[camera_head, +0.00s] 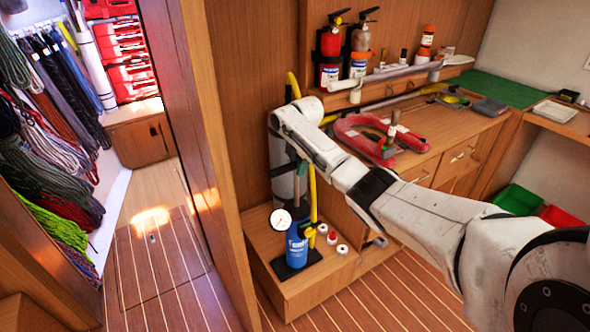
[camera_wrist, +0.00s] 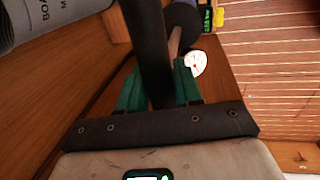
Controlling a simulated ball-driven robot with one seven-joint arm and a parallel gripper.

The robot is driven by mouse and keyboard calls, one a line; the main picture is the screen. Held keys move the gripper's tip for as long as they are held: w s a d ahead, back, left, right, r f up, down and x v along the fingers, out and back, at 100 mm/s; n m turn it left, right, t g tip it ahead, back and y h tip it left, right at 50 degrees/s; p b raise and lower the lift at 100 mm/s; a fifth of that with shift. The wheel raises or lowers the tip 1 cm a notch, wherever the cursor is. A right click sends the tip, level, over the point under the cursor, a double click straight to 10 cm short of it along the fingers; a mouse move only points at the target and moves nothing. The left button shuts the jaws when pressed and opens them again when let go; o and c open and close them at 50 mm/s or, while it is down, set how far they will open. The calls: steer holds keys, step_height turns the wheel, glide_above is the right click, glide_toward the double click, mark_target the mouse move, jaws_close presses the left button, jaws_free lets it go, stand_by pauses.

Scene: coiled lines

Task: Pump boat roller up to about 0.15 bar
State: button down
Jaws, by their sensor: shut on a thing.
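The blue pump (camera_head: 297,250) stands upright on a low wooden step, with a round white gauge (camera_head: 282,219) at its upper left. The gauge also shows in the wrist view (camera_wrist: 195,63), but its reading is too small to tell. My gripper (camera_head: 298,163) is above the pump. In the wrist view its green fingers are shut on the dark pump handle (camera_wrist: 150,45). A grey cylinder, apparently the boat roller (camera_head: 284,178), stands behind my gripper; its partial lettering shows in the wrist view (camera_wrist: 50,17). A yellow hose (camera_head: 312,195) rises beside the pump.
Small white-and-red caps (camera_head: 342,249) lie right of the pump. The workbench (camera_head: 440,125) holds a red U-shaped thing (camera_head: 365,135) and tools. Fire extinguishers (camera_head: 330,55) hang behind it. A wooden partition (camera_head: 205,150) stands left. The striped floor (camera_head: 385,295) in front is clear.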

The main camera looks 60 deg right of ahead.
steer(key=b, duration=0.9)
glide_toward(296, 204)
steer(key=f, duration=0.5)
steer(key=shift+w+d+f, duration=0.15)
steer(key=shift+w+d, duration=0.15)
steer(key=shift+d, duration=0.05)
steer(key=shift+f, duration=0.1)
steer(key=shift+a+f, duration=0.1)
steer(key=c, duration=1)
jaws_free()
steer(key=shift+o, duration=0.7)
steer(key=shift+r, duration=0.4)
steer(key=r, duration=0.3)
steer(key=s+r, duration=0.1)
steer(key=r, duration=0.2)
steer(key=r+p, duration=0.1)
steer(key=r, duration=0.3)
steer(key=shift+s+a, duration=0.35)
steer(key=shift+a, duration=0.05)
